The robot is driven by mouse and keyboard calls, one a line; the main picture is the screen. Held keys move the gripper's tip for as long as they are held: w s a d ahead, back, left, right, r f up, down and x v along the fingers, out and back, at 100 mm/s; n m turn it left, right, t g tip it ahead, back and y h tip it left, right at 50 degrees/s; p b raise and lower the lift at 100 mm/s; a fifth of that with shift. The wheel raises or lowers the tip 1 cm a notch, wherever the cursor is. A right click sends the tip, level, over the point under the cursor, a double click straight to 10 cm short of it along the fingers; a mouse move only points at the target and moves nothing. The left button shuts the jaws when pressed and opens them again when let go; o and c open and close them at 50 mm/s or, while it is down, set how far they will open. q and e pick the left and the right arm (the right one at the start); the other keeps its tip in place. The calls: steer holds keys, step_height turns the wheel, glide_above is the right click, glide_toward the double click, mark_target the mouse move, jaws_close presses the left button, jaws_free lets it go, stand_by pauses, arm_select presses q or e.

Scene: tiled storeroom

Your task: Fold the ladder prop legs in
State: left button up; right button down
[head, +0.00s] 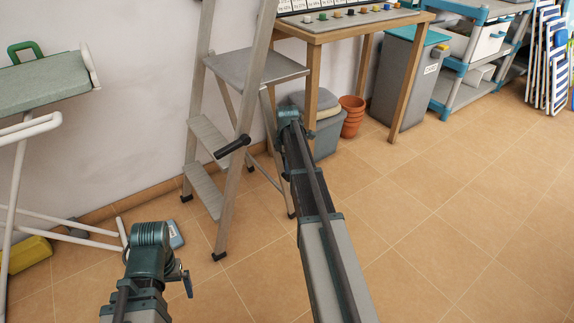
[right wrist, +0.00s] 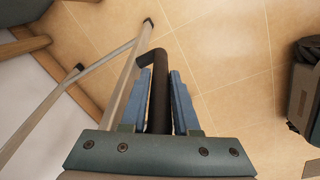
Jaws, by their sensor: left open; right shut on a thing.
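The grey stepladder (head: 245,92) stands upright against the wall in the head view, with flat treads. Its thinner rear prop legs (head: 277,172) stand apart from the front rails, feet on the tiles. A black handle (head: 233,147) sticks out from a front rail, with no gripper on it. My right gripper (right wrist: 161,85) is shut on a dark bent bar (right wrist: 159,100) beside a pale leg (right wrist: 128,85) in the right wrist view. In the head view its fingers are hidden. My left gripper (head: 187,283) is open and empty, low in front of the ladder.
A wooden table (head: 335,28) stands right of the ladder, with a grey bin (head: 328,135) and terracotta pots (head: 353,115) beneath. An ironing board (head: 45,82) stands at left. A tall grey bin (head: 396,80) and shelves (head: 455,70) stand further right. Floor at right is clear.

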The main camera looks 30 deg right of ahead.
steer(key=shift+w+a, duration=0.1)
steer(key=shift+a, duration=0.2)
stand_by(0.5)
steer(key=shift+a, duration=0.2)
steer(key=s+a+r+y+b, duration=0.1)
steer(key=a+y, duration=0.5)
steer(key=a, duration=0.7)
steer(key=shift+a, duration=0.3)
steer(key=c, duration=0.7)
jaws_free()
steer(key=shift+a+r, duration=0.1)
steer(key=shift+r, duration=0.1)
